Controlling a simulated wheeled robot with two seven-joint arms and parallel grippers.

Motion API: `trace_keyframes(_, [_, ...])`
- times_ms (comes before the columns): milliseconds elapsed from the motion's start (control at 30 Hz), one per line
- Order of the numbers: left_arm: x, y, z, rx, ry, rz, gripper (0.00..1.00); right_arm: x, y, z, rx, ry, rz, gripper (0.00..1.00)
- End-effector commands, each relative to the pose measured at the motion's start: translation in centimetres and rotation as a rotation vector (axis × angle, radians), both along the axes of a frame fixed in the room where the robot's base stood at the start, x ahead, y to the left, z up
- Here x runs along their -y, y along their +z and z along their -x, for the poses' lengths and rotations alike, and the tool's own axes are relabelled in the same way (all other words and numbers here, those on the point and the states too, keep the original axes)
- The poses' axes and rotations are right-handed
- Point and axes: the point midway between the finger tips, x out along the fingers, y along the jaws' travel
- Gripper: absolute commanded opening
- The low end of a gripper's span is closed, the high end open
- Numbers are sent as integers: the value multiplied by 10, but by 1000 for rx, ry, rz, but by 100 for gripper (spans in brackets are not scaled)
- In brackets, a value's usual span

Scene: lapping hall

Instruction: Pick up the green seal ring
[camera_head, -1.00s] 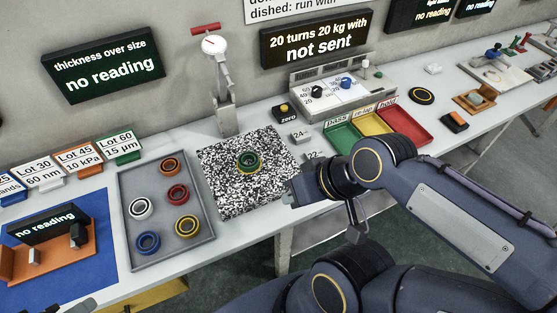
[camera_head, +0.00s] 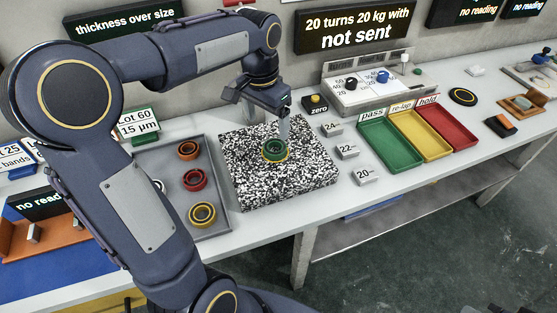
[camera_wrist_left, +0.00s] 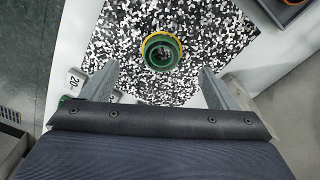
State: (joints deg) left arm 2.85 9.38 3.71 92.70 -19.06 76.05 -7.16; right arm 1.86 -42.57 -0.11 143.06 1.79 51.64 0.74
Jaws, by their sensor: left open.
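The green seal ring (camera_head: 275,150) lies on a black-and-white speckled plate (camera_head: 250,180), near its middle. In the left wrist view the green ring (camera_wrist_left: 161,52) shows with an orange-yellow rim at its upper edge. My left gripper (camera_head: 283,128) is above the plate, close over the ring in the head view. In the left wrist view my left gripper (camera_wrist_left: 158,82) has its two fingers wide apart, with nothing between them, and the ring sits beyond the fingertips. My right gripper does not show.
A grey tray (camera_head: 216,222) with several rings stands left of the plate, partly hidden by my left arm. Blocks (camera_head: 347,152) marked with numbers lie right of it, before green (camera_head: 388,143), yellow and red trays. A grey-white control box (camera_head: 370,95) stands behind.

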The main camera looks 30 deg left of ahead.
Motion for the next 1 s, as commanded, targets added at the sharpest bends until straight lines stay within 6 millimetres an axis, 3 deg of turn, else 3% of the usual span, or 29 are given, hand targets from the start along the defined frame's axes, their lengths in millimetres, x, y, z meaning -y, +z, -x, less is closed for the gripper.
trace_keyframes(33, [-2,-13,-11,-21,-12,-15,81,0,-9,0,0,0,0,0])
trace_keyframes(200, [-5,-24,-26,-48,-30,-39,81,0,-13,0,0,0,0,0])
trace_keyframes(733, [3,-90,-26,-51,-31,-40,81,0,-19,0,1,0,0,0])
trace_keyframes(1000, [3,-98,-26,-48,-30,-39,81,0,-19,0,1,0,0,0])
